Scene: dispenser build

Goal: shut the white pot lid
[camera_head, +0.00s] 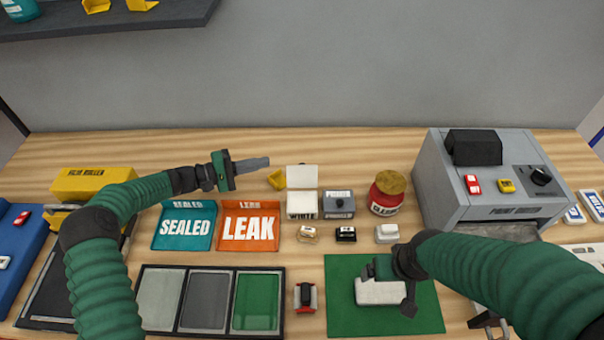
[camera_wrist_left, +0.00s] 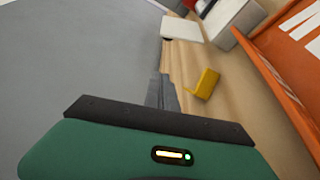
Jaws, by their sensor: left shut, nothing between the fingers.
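In the left wrist view the lid (camera_wrist_left: 182,28) sticks out from the pot (camera_wrist_left: 236,18) near the top. My left gripper (camera_head: 264,162) is shut and empty, pointing right, in front of the grey wall and to the left of the lid, apart from it. Its fingers (camera_wrist_left: 162,92) show shut in the left wrist view. My right gripper (camera_head: 395,283) is at a white block (camera_head: 380,292); its fingers are partly hidden.
A yellow piece (camera_head: 276,180) lies just left of the lid. A grey pot (camera_head: 338,204) stands right beside the white pot, then a red jar (camera_head: 387,193). A grey machine (camera_head: 480,180) stands at the right.

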